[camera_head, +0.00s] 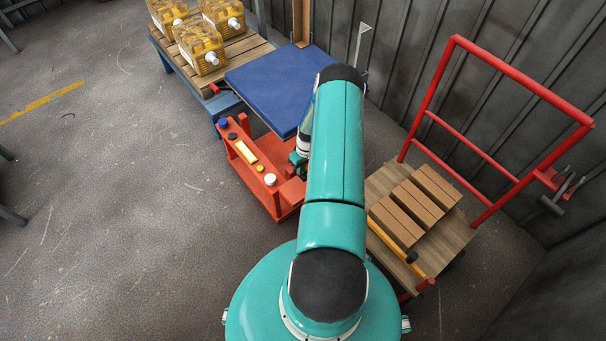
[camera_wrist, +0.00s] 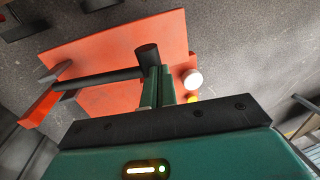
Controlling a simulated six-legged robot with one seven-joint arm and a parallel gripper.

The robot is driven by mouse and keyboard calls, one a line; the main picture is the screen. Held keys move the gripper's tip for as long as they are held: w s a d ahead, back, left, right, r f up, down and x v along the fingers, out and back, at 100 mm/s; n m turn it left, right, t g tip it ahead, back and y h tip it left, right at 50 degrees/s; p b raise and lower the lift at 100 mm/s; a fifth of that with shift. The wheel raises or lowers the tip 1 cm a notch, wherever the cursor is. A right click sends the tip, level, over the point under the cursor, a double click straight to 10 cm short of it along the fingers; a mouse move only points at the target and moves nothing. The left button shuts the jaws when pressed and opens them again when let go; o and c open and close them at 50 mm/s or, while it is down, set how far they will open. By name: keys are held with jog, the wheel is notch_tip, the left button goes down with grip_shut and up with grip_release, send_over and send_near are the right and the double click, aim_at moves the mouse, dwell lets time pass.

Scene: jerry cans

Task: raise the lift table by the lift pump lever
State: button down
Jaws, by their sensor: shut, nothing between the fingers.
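The lift table's blue top (camera_head: 270,88) sits in the upper middle of the head view, beside a red-orange base (camera_head: 275,200) with buttons on it. The red-orange body (camera_wrist: 120,45) fills the upper middle of the wrist view. A black bar (camera_wrist: 95,80), apparently the pump lever's handle, runs from a red arm (camera_wrist: 38,108) at left to a thick black end (camera_wrist: 148,54). My gripper (camera_wrist: 158,72) is shut and empty, its green fingertips close beside that end. I cannot tell whether they touch it. In the head view my arm hides most of the lever area.
Several yellow jerry cans (camera_head: 202,48) stand on a wooden-topped platform (camera_head: 252,42) at upper left. A cart with a red rail (camera_head: 520,78) and wooden deck (camera_head: 450,235) stands at right, near the corrugated wall (camera_head: 540,50).

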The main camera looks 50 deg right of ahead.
notch_tip(320, 180, up, 9)
jog(key=shift+w+r, duration=0.15)
jog(key=shift+r, duration=0.05)
dwell(0.5)
dwell(0.5)
jog(key=w+a+r+n+h, duration=0.1)
jog(key=w+a+r, duration=0.1)
jog(key=a+r, duration=0.65)
jog(key=w+a+r+t+h, duration=0.1)
jog(key=w+a+r, duration=0.2)
jog(key=r, duration=1.1)
jog(key=w+a+r+n+h, duration=0.15)
jog(key=a+r, duration=0.35)
jog(key=r, duration=0.6)
jog(key=s+a+r+t, duration=0.2)
jog(key=s+a+r, duration=0.3)
jog(key=a+r, duration=0.7)
jog(key=s+a+r+t+y, duration=0.1)
jog(key=s+a+r, duration=0.4)
jog(key=s+a, duration=0.5)
jog(key=s+t, duration=0.1)
jog(key=s, duration=0.2)
jog(key=shift+r, duration=0.15)
